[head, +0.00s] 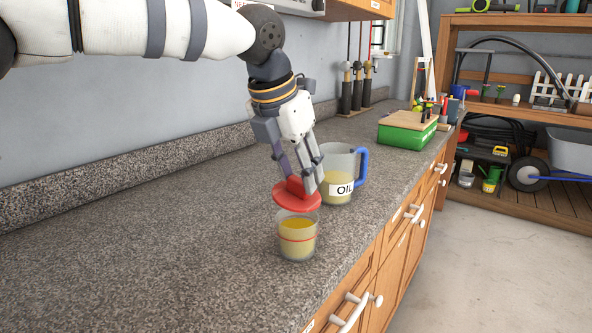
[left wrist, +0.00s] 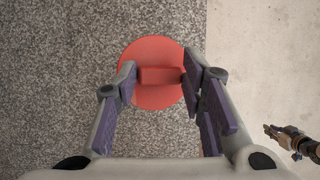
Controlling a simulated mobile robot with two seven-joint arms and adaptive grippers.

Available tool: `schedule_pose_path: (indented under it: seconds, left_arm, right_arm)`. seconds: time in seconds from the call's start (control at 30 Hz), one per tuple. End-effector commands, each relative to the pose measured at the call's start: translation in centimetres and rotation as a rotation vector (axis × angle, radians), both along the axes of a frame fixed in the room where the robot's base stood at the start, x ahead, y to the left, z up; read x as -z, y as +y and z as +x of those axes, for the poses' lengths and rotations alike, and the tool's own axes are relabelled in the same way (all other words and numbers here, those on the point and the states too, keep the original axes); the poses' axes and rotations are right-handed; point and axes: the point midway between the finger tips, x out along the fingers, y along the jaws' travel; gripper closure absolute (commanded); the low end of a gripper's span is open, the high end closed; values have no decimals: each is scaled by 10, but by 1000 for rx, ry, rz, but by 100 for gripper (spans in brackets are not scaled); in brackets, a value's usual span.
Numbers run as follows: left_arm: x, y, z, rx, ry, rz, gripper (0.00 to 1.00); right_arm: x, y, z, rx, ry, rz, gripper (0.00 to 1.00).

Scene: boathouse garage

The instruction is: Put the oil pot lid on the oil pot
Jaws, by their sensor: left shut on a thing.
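The red oil pot lid (head: 296,200) is a round disc with a bar-shaped grip on top. My left gripper (head: 298,186) is shut on that grip and holds the lid, slightly tilted, above the counter. In the left wrist view the lid (left wrist: 150,48) shows between the fingers (left wrist: 158,80). The oil pot (head: 338,190) is a clear pot labelled OIL with a blue handle, part full of yellow oil. It stands upright just behind and right of the lid. Its top is partly hidden by my left gripper.
A glass (head: 297,240) of yellow liquid with a red line stands in front, near the counter edge, just below the lid. A green box (head: 407,136) with a board on top stands farther back. The speckled counter (head: 130,250) is clear at left.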

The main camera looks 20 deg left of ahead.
Motion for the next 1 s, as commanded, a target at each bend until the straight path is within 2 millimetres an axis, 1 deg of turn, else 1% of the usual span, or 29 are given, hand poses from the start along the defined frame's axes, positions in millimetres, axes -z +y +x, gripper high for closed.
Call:
schedule_pose_path:
  seconds: [0.07, 0.23, 0.4, 0.6, 0.73, 1.0]
  left_arm:
    - [-3, 3, 1, -6, 12, -41, 100]
    - [-20, 10, 1, -15, 73, -228, 100]
    - [-1, 8, -1, -9, 69, -215, 100]
    - [19, 8, -1, -9, 69, -214, 100]
    - [24, 7, -1, -10, 68, -214, 100]
    - [24, 7, -1, -10, 67, -215, 100]
  right_arm:
    - [1, 0, -1, 0, 3, 0, 82]
    - [5, 0, -5, 0, 20, 0, 82]
    - [0, 0, 0, 0, -2, 0, 82]
    - [0, 0, 0, 0, -1, 0, 82]
    - [0, 0, 0, 0, 0, 0, 82]
    - [0, 0, 0, 0, 0, 0, 82]
